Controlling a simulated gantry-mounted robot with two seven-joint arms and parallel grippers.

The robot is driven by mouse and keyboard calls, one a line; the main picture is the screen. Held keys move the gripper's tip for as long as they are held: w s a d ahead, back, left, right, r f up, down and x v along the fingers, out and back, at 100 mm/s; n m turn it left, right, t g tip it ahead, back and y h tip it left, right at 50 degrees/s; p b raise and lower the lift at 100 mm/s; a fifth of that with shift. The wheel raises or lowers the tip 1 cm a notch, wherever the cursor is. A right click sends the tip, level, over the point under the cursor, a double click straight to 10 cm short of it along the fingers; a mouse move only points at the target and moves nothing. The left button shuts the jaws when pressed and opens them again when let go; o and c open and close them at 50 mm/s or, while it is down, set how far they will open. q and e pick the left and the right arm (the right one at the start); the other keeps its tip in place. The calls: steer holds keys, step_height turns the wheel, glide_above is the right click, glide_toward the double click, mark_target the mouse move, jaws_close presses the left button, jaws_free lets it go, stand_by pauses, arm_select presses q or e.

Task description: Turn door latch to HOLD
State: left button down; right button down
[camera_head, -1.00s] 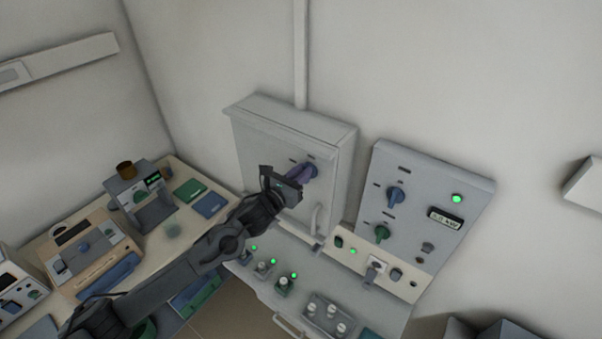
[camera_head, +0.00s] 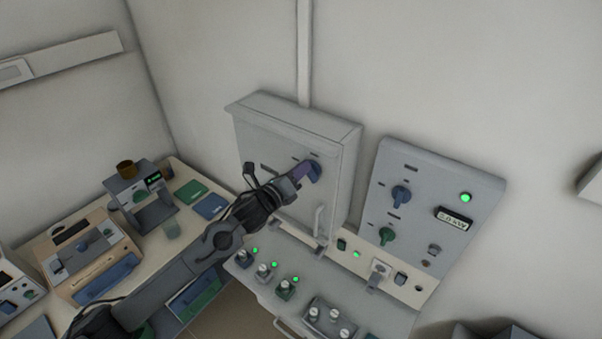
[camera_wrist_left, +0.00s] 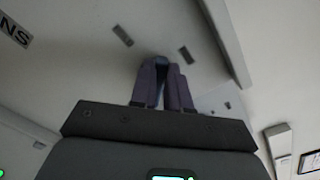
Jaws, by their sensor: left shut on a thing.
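The blue door latch (camera_head: 315,172) is a round knob on the front of the grey wall cabinet (camera_head: 268,165), near the door's right side. My left gripper (camera_head: 306,170) reaches it from the lower left and is shut on it, its purple fingers covering part of the latch. In the left wrist view, the two fingers (camera_wrist_left: 165,88) are close together with a little of the blue latch (camera_wrist_left: 161,60) showing between and above them. Small dark label marks lie on the door near the latch, too small to read. My right gripper is not in view.
A grey control panel (camera_head: 425,215) with blue and green knobs and a lit green lamp stands to the right. Below is a bench panel (camera_head: 260,290) with several switches and green lamps. A wooden bench (camera_head: 180,240) with instruments is at left.

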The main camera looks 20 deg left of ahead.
arm_select(q)
steer(key=shift+w+a+f+n+b, duration=0.1)
steer(key=shift+f+n, duration=0.15)
steer(key=shift+n, duration=1.3)
steer(key=shift+s+a+f+n+b, duration=0.15)
steer(key=shift+f+n, duration=0.1)
steer(key=shift+n, duration=1.35)
steer(key=shift+w+a+f+n+b, duration=0.15)
steer(key=shift+f+n, duration=0.1)
steer(key=shift+n, duration=1.3)
steer(key=c, duration=1.1)
jaws_free()
